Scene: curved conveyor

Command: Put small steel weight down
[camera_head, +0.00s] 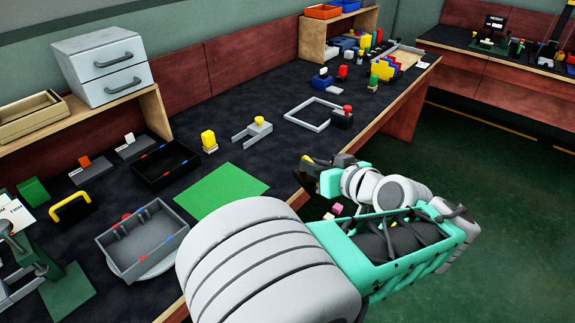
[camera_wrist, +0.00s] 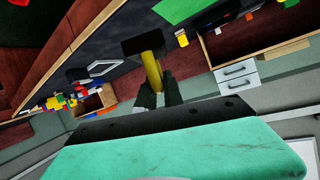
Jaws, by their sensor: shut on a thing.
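The fingers hide the lower end of the stem.
The dark table (camera_head: 265,165) holds a green mat (camera_head: 220,191), a grey divided tray (camera_head: 142,240), a black tray (camera_head: 165,163), a grey forked fixture (camera_head: 252,131) and a grey frame (camera_head: 312,115) beside a red-knobbed black block (camera_head: 342,117). Bare tabletop lies between mat and frame.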

